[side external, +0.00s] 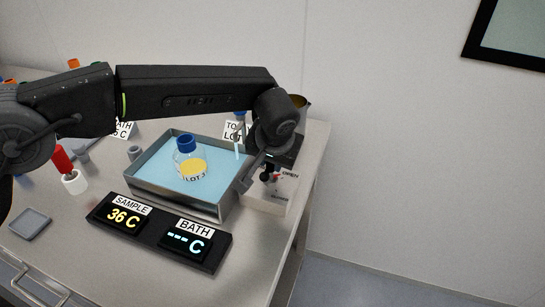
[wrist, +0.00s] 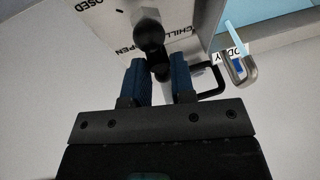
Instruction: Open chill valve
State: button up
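The chill valve is a white box (side external: 268,199) with a black handle at the right of the bath; an OPEN label and a red mark show on it. In the wrist view its white face (wrist: 103,22) carries CHILL, OPEN and CLOSED lettering, partly cut off. The round black knob (wrist: 148,32) lies just beyond my gripper (wrist: 160,72). My two blue fingers stand apart, on either side of a dark part of the handle. I cannot tell whether they press on it. In the side view my wrist partly hides the valve and my fingers.
A metal bath (side external: 218,210) of blue liquid holds a blue-capped flask (side external: 190,162) marked LOT. In front, a display (side external: 160,231) reads SAMPLE 36 C and BATH dashes.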

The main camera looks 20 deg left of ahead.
jog(key=shift+o, duration=1.4)
jog(key=shift+r, duration=0.15)
jog(key=v, duration=1.3)
jog(key=shift+s+r, duration=0.25)
jog(key=shift+r, duration=0.05)
jog(key=shift+d, duration=0.1)
